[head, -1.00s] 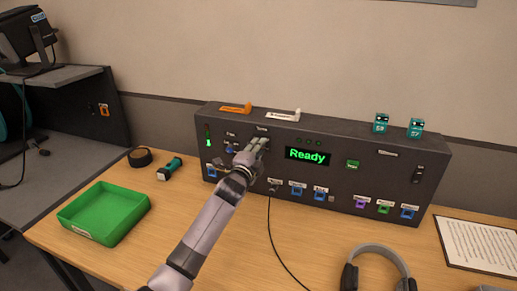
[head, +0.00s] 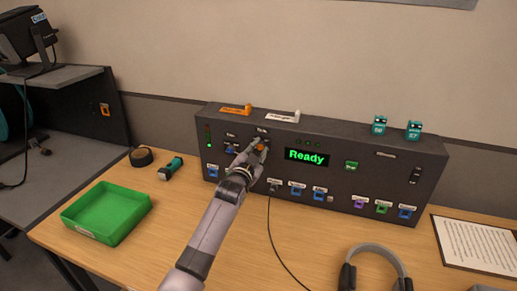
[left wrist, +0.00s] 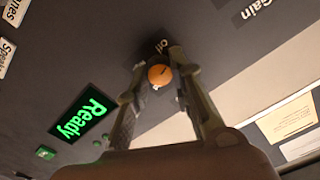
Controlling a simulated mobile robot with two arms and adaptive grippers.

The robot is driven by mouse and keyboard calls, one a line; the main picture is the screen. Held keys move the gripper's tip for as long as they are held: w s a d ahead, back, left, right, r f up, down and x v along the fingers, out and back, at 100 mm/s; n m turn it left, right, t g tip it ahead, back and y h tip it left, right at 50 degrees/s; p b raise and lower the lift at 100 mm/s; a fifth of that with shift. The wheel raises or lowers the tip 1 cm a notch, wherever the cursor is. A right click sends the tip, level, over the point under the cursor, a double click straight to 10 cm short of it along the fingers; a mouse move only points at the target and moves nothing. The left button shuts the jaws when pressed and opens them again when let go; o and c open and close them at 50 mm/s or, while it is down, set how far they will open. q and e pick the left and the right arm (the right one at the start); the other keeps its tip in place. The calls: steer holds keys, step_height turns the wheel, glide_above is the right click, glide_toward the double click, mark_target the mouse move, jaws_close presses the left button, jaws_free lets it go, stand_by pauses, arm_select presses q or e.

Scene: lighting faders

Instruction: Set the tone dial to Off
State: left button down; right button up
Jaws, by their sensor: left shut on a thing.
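The tone dial is an orange round knob (head: 261,147) on the front of the dark console, under a small white label (head: 262,131). My left gripper (head: 257,146) is at the knob, its arm reaching up from the bottom of the head view. In the left wrist view the orange knob (left wrist: 159,75) sits between the tips of my left gripper (left wrist: 160,72), which is shut on it. The word Off (left wrist: 162,46) is printed on the panel beside the knob. Which way the knob points is too small to tell. My right gripper is not in view.
The console (head: 300,150) has a green Ready display (head: 307,157), several coloured buttons and a fader at right (head: 416,175). A green tray (head: 107,214), a tape roll (head: 141,157), headphones (head: 375,265) and a paper sheet (head: 480,247) lie on the desk.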

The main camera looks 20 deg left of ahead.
arm_select(q)
steer(key=n+p, duration=0.1)
steer(key=n, duration=0.4)
steer(key=shift+f+n, duration=0.1)
steer(key=shift+n, duration=0.2)
stand_by(0.4)
steer(key=c, duration=1.4)
jaws_free()
steer(key=shift+s, duration=0.15)
steer(key=s, duration=1.1)
steer(key=shift+s+a, duration=0.2)
steer(key=shift+s, duration=0.2)
